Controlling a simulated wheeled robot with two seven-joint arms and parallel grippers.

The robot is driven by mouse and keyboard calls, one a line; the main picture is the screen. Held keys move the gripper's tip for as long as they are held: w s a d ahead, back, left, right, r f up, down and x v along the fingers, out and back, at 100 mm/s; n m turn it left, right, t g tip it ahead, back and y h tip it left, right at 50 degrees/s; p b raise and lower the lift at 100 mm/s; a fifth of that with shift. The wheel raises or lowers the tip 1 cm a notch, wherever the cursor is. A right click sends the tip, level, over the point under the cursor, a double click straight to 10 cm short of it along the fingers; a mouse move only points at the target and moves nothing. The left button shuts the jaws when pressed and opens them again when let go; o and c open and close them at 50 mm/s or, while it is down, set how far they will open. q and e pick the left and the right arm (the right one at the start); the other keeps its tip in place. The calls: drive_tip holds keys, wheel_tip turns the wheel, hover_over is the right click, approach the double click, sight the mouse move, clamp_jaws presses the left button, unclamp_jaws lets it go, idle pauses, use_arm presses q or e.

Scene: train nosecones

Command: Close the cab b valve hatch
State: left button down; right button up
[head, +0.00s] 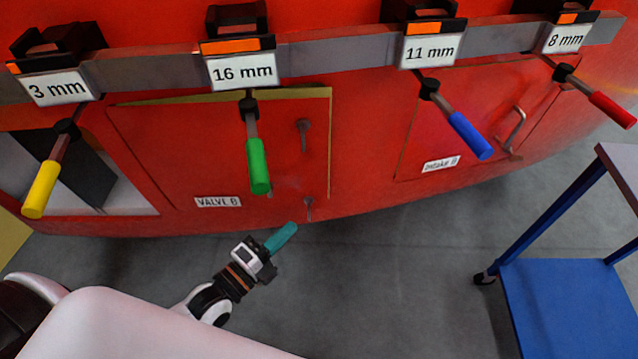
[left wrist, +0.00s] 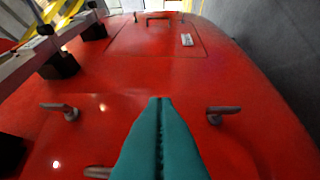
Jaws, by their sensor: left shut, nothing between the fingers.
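The valve B hatch (head: 200,150) is a red panel with a "VALVE B" label (head: 218,202) at its lower edge. Yellowish edges show along its top and right side, so it looks slightly ajar. My left gripper (head: 290,228), with teal fingers, is shut and empty, just below the hatch's lower right corner. Its fingertips (left wrist: 160,100) point between the handles. My right gripper is out of view.
A grey rail (head: 330,52) crosses above with size-labelled tools; the green-handled tool (head: 258,165) hangs in front of the hatch. The intake B hatch (head: 470,130) is to the right. A blue cart (head: 565,300) stands at lower right. The grey floor between is clear.

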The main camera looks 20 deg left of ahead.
use_arm(q)
drive_tip(key=shift+m, duration=0.3)
drive_tip(key=x, duration=0.4)
drive_tip(key=a+x, duration=0.1)
drive_tip(key=x, duration=0.3)
drive_tip(key=w+a+x, duration=0.1)
drive_tip(key=x, duration=0.3)
drive_tip(key=shift+w+a+p, duration=0.15)
drive_tip(key=shift+w+p, duration=0.2)
drive_tip(key=shift+p, duration=0.05)
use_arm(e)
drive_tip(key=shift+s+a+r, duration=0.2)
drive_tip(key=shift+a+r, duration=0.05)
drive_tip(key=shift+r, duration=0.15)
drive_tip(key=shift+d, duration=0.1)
